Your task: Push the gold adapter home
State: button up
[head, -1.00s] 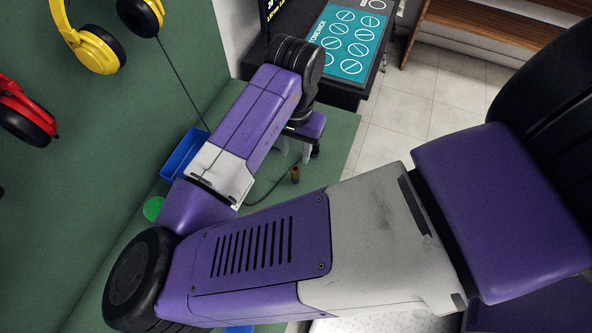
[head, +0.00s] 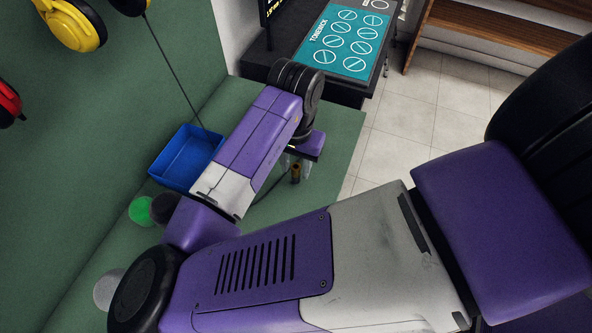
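The gold adapter (head: 296,174) is a small upright gold-brown cylinder on the green surface, near its right edge. A thin dark cable (head: 270,191) runs over the surface towards it; my arm hides part of the cable. My gripper (head: 296,166) hangs over the adapter, pointing down. Its pale fingers show apart, one to each side of the adapter's upper part, with a gap wider than the adapter. I cannot tell whether a finger touches it. What the adapter fits into is not clear at this size.
A blue bin (head: 172,166) stands left of my arm. A green ball (head: 140,210), a dark ball (head: 164,207) and a grey ball (head: 108,290) lie nearby. Yellow headphones (head: 82,32) hang on the green wall. A dark cabinet with a teal panel (head: 347,44) stands behind.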

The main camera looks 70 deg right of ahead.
grip_shut()
jog(key=shift+r+p, duration=2.45)
jog(key=shift+r, duration=0.35)
